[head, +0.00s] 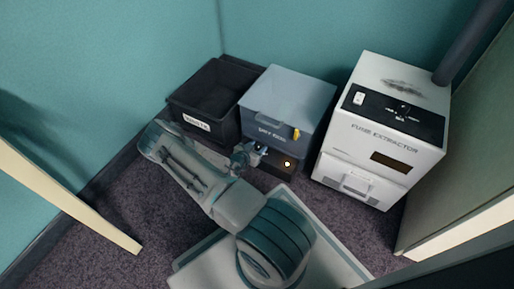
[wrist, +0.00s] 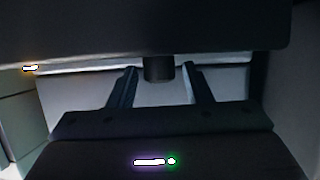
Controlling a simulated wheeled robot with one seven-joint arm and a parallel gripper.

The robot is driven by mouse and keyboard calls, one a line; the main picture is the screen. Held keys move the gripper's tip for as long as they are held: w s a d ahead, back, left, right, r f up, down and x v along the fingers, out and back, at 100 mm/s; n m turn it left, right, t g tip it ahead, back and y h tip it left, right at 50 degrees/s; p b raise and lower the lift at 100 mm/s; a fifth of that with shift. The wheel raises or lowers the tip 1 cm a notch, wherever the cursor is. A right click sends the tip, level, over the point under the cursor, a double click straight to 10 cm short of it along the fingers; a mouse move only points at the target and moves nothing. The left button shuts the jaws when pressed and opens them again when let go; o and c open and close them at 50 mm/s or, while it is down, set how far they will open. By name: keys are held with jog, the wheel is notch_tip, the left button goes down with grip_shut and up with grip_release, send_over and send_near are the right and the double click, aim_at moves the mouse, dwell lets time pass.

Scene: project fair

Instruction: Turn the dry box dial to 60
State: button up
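The dry box (head: 293,92) is a blue-grey lidded box with a lettered front and a dark lower part, standing on the floor between a black bin and a white machine. A small bright dot shows on its dark lower front. My gripper (head: 260,149) is at the lower left of its front. In the wrist view the two fingers of my gripper (wrist: 160,88) stand apart. A short dark cylinder (wrist: 158,69), seemingly the dial, shows between them, with gaps on both sides. Its setting cannot be read, and my gripper hides it in the head view.
A black bin (head: 182,104) with a white label stands to the left. The white fume extractor (head: 402,153) stands close on the right. A yellow tag (head: 297,133) hangs on the dry box front. A pale board edge (head: 75,200) is at the left, with bare carpet beside it.

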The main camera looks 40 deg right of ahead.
jog(key=c, duration=0.7)
jog(key=shift+s+d+r+n+t+y+p, duration=0.15)
jog(key=shift+r+n+t+y+p, duration=0.15)
jog(key=shift+n+t+p, duration=0.5)
jog(key=shift+s+n+t+y+p, duration=0.1)
jog(key=shift+n+t+y+p, duration=0.3)
jog(key=shift+p, duration=0.55)
jog(key=shift+f+n+t+y+p, duration=0.1)
jog(key=shift+n+t+y+p, duration=0.3)
jog(key=shift+n+t+p, duration=0.3)
jog(key=shift+f+n+t+y, duration=0.2)
jog(key=shift+n+t+y, duration=0.1)
jog(key=shift+n+t, duration=0.15)
jog(key=o, duration=1)
